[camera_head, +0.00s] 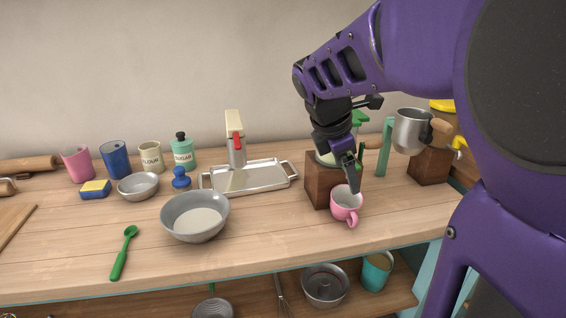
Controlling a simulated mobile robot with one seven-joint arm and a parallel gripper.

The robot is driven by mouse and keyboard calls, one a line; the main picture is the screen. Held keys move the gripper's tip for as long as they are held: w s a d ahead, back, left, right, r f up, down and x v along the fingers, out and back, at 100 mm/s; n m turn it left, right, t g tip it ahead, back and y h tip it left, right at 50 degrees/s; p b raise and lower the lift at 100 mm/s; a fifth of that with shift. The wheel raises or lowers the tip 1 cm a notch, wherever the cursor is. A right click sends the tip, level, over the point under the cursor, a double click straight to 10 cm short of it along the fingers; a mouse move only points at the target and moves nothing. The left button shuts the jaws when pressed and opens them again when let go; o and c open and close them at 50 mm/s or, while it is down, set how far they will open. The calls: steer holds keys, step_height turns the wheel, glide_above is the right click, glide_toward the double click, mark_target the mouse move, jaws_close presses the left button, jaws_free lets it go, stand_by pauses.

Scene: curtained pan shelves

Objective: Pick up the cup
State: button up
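A pink cup (345,204) with a pale inside stands on the wooden counter, right of the middle of the head view. Its handle points toward the counter's front edge. My gripper (354,183) hangs over the cup with a fingertip at or just above its rim. I cannot tell whether it touches the cup. The finger that shows is dark with a purple link above it; the other finger is not clearly seen, so the opening is hidden.
A wooden block (321,186) stands close behind the cup. A metal tray (250,178) and a grey bowl (195,217) lie to the left. A steel pot (411,131) shows at the right. The counter between bowl and cup is clear. A lower shelf (258,293) holds pans.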

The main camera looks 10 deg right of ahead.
steer(key=b, duration=0.2)
glide_above(353, 214)
steer(key=s+a, duration=0.1)
steer(key=a, duration=0.1)
step_height(353, 214, down, 10)
steer(key=x, duration=0.1)
steer(key=b+x, duration=0.1)
steer(key=x, duration=0.1)
steer(key=b+x, duration=0.1)
steer(key=x, duration=0.1)
steer(key=shift+s+f, duration=0.3)
steer(key=shift+f, duration=0.05)
steer(key=shift+a, duration=0.1)
jaws_close()
steer(key=shift+r, duration=0.1)
